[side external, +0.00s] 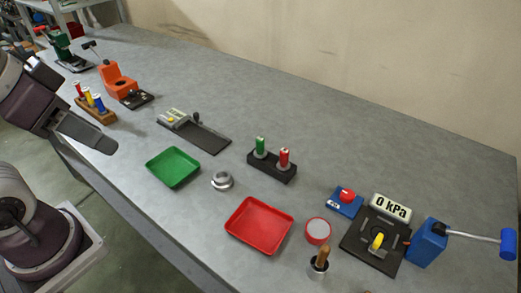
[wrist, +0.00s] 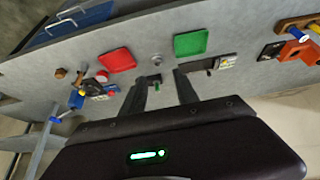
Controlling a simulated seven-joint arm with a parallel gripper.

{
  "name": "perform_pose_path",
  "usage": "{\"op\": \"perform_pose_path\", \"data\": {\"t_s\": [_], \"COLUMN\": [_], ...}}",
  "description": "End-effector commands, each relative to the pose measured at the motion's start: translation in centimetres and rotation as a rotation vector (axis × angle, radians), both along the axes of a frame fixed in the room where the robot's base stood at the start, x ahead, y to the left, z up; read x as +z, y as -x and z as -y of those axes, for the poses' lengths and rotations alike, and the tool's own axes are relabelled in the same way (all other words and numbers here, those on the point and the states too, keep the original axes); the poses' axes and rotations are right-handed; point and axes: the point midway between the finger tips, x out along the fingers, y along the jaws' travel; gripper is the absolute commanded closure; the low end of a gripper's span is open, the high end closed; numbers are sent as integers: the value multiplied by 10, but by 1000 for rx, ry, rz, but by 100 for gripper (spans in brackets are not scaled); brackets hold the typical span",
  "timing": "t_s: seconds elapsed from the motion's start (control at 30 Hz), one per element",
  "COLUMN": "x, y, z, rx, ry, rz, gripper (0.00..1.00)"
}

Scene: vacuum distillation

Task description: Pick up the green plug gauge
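The green plug gauge (side external: 260,146) stands upright in a black holder (side external: 272,169) near the middle of the table. A red plug gauge (side external: 284,157) stands beside it in the same holder. My gripper (side external: 98,140) is at the left in the side view, raised and well apart from the holder. In the wrist view my gripper (wrist: 160,78) is open and empty, with its two fingers spread. The green plug gauge (wrist: 157,87) shows small between the fingers, far beyond them. The holder is mostly hidden there by a finger.
A green tray (side external: 173,167), a metal ring (side external: 222,181) and a red tray (side external: 259,226) lie in front of the holder. A black-based device with a display (side external: 194,131) lies left of it. A 0 kPa gauge unit (side external: 390,207) stands at right. The table behind the holder is clear.

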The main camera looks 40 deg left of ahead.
Motion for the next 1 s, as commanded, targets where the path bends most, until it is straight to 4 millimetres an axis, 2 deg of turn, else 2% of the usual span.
{"op": "perform_pose_path", "data": {"t_s": [0.33,0.43,0.47,0.57,0.67,0.7,0.77,0.8,0.9,1.0], "x": [1,10,15,26,18,8,-14,-32,-83,-128], "y": [-1,-20,-31,-86,-152,-179,-219,-243,-290,-316], "z": [0,2,2,8,16,20,27,32,44,54], "rx": [4,64,101,278,491,582,721,814,1022,1171], "ry": [2,40,61,148,224,250,280,295,314,319], "rz": [-2,-33,-51,-130,-216,-247,-296,-324,-378,-406], "gripper": [54,54,54,54,54,54,54,54,54,54]}}
